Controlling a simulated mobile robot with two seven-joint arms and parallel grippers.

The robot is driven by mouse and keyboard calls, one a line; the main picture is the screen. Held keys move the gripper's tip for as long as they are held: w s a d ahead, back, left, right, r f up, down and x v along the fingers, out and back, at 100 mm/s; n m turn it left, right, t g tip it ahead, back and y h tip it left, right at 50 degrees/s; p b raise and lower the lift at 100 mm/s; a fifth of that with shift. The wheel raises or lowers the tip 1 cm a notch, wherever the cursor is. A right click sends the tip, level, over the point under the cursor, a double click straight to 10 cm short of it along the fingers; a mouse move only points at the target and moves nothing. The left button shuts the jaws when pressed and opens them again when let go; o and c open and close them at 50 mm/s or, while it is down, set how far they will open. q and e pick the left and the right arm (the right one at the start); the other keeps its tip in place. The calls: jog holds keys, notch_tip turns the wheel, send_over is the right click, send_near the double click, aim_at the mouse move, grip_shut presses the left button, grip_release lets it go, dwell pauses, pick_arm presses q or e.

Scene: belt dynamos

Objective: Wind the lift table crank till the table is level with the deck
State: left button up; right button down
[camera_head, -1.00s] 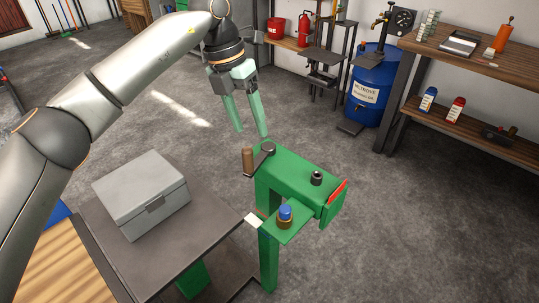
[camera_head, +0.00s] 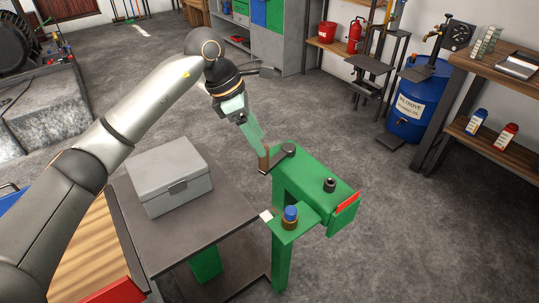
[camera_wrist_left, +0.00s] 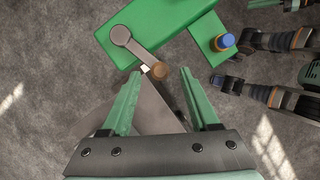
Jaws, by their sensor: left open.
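The green crank stand (camera_head: 318,178) carries a dark crank arm (camera_head: 287,150) with an upright brown handle (camera_head: 264,160). My left gripper (camera_head: 263,150) is open at the handle. In the left wrist view, the handle (camera_wrist_left: 160,70) appears between the tips of the green fingers; contact cannot be told. The crank arm (camera_wrist_left: 136,48) runs from the handle up and left to its round hub. The dark lift table (camera_head: 240,222) bears a closed grey box (camera_head: 170,180). A wooden surface (camera_head: 92,255), perhaps the deck, is at lower left. Their relative height is unclear.
A blue-capped fitting (camera_head: 290,215) sits on the stand's side arm, and a black knob (camera_head: 329,185) on its top. A blue drum (camera_head: 420,103) and a wooden workbench (camera_head: 510,75) stand at the back right. The floor right of the stand is clear.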

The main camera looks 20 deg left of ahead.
aim_at(269, 168)
pick_arm(q)
jog(key=x, duration=0.6)
jog(key=shift+d+f, duration=0.15)
jog(key=shift+f, duration=0.15)
grip_shut()
dwell(1.1)
